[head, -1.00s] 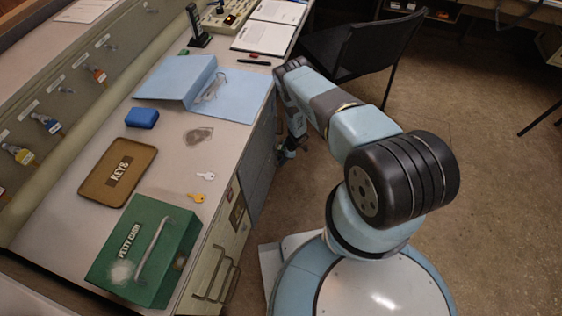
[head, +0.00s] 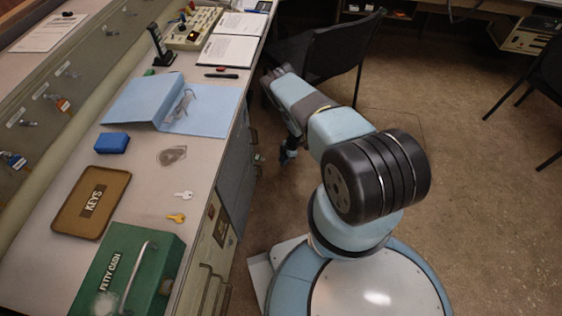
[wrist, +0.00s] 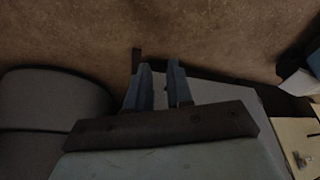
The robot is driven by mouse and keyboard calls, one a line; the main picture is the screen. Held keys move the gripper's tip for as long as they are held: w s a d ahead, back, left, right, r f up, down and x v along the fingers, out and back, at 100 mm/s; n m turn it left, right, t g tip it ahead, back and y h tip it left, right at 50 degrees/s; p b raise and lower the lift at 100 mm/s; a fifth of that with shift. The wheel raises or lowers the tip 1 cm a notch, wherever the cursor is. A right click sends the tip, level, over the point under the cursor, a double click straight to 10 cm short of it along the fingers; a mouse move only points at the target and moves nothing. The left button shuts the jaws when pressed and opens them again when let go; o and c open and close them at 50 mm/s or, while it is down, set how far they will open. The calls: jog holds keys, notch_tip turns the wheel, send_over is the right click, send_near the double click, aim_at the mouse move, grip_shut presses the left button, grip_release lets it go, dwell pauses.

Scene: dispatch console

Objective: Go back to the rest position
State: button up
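My gripper (head: 287,160) hangs low beside the desk's drawer side, over the floor, at the end of my arm. It is small and partly dark in the head view. In the wrist view its two blue fingers (wrist: 158,78) stand apart with nothing between them, and brown floor shows beyond. My gripper touches nothing that I can see.
The desk at left holds a green petty cash box (head: 128,270), a brown KEYS tray (head: 68,212), a blue block (head: 112,143), two keys and an open blue binder (head: 205,112). A black chair (head: 325,50) stands behind my arm.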

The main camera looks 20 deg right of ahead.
dwell(0.4)
